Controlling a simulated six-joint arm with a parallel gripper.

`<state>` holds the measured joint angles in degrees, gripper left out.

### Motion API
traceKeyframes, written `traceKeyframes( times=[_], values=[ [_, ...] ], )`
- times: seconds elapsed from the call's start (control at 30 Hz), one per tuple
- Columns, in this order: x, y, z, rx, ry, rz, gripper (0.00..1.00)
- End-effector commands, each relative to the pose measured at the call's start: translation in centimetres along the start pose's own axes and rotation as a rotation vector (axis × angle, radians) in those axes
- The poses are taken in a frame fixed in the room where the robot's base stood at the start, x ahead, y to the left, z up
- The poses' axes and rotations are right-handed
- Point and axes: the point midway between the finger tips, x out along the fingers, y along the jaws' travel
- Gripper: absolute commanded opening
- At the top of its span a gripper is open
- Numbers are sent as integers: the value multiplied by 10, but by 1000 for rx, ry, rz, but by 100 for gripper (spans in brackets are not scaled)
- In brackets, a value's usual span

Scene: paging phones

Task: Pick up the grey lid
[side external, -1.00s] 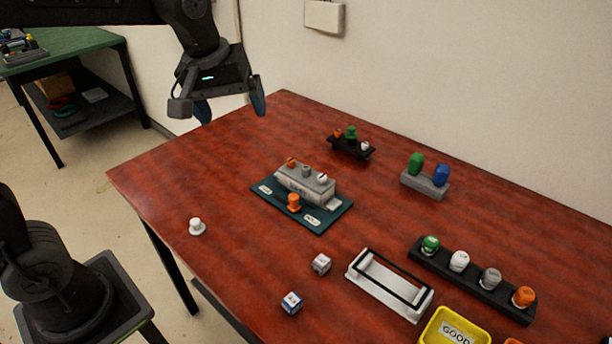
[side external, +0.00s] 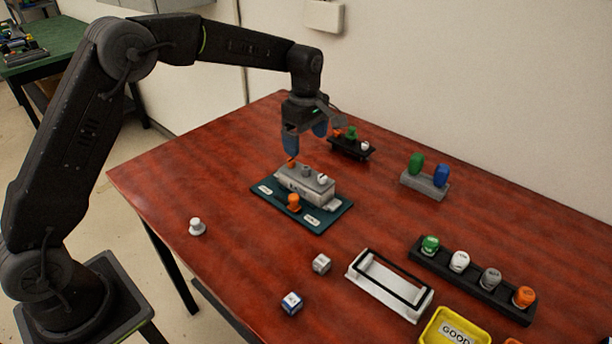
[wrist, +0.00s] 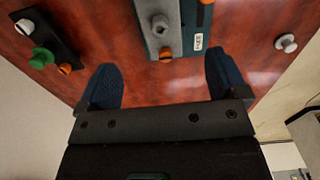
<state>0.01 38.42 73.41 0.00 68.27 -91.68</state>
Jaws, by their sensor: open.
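The grey block (side external: 300,188) on a teal board (side external: 262,198) carries an orange, a grey and a white knobbed piece in a row. The small grey one, like a lid (side external: 306,170), sits in the middle. In the wrist view the grey lid (wrist: 160,23) is near the top edge, with an orange piece (wrist: 165,54) closer to my fingers. Another grey-topped piece (side external: 490,279) stands in the black rack at the right. My gripper (side external: 306,142) is open and empty, pointing down above the table just behind the block. The wrist view shows its two blue fingers (wrist: 163,80) wide apart.
A small black stand (side external: 350,148) with orange, green and white pieces is close beside my gripper. A grey stand (side external: 425,184) holds a green and a blue piece. A white frame (side external: 390,286), yellow bin (side external: 455,328), white cap (side external: 196,227) and two cubes lie forward.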

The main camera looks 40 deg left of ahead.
Motion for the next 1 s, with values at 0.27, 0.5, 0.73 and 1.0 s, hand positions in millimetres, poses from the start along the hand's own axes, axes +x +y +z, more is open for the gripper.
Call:
traceKeyframes(
  times=[0.27, 0.5, 0.73, 1.0],
  values=[
    [39, 0, 0, 2, 0, 1, 92],
    [61, -1, 1, 2, 0, -2, 92],
    [90, 0, 1, 2, 1, 1, 92],
    [93, 0, 1, 2, 1, 4, 92]
  ],
)
